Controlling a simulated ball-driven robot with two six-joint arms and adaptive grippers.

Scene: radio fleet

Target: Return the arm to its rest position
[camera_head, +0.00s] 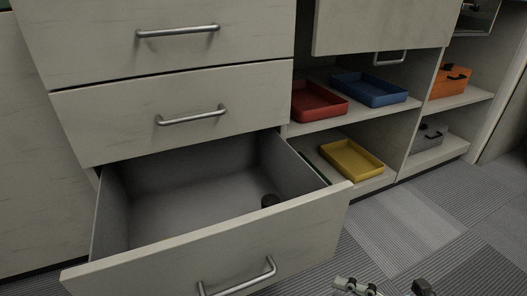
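Part of what looks like my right gripper or wrist (360,287) shows at the bottom edge, right of the open drawer's front. Its fingers are mostly cut off by the frame, so I cannot tell if they are open or shut. Nothing held shows there. My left gripper is out of view. The bottom drawer (215,249) of the cabinet is pulled far out.
Two closed drawers (180,70) are above the open one. Shelves to the right hold a red tray (316,102), a blue tray (370,90), a yellow tray (351,160), an orange case (448,82) and a grey case (428,138). The carpet (440,215) at right is clear.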

